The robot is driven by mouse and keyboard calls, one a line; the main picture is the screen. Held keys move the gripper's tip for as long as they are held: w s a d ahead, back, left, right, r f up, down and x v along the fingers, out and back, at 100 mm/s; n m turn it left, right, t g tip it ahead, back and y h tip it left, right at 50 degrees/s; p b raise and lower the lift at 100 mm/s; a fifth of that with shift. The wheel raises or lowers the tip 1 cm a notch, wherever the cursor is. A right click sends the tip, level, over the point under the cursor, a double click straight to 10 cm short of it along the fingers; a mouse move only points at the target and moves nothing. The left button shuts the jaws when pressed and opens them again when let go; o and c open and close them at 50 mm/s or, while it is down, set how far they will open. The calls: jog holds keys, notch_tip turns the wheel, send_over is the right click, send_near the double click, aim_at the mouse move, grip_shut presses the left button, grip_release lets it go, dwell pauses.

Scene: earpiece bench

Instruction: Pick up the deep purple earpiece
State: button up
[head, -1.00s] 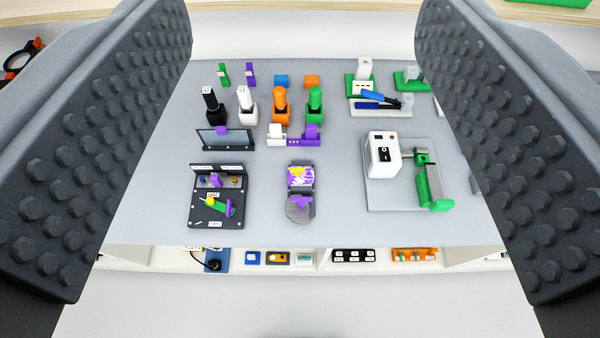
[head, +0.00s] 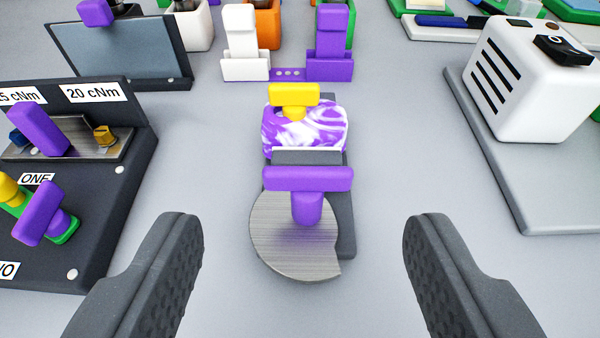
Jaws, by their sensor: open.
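A deep purple T-shaped piece (head: 308,178) stands on a round metal disc (head: 285,245) in the middle of the head view. Behind it is a purple-and-white marbled block (head: 304,128) with a yellow T-shaped piece (head: 294,95) on top. Other purple pieces show: one at the right end of a small rack (head: 330,45), and a block (head: 38,130) and a knob (head: 45,213) on the dark fixture. I cannot tell for sure which is the earpiece. My gripper (head: 305,218) is open and empty, its fingers apart on either side of the disc, touching nothing visible.
A dark fixture (head: 100,215) with torque labels stands at the left, a framed panel (head: 120,55) behind it. A white machine (head: 530,80) on a grey plate (head: 540,190) stands at the right. A white piece (head: 243,45) fills the rack's left end. Bare bench lies either side of the disc.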

jog(key=shift+w+p, duration=1.05)
jog(key=shift+p, duration=1.05)
send_near(294, 101)
jog(key=shift+d+x, duration=0.25)
jog(key=shift+x, duration=1.05)
jog(key=shift+a+x, duration=0.15)
jog(key=shift+x, duration=1.15)
jog(key=shift+a+x, duration=0.15)
jog(key=shift+x, duration=1.2)
jog(key=shift+s, duration=0.1)
jog(key=c, duration=1.1)
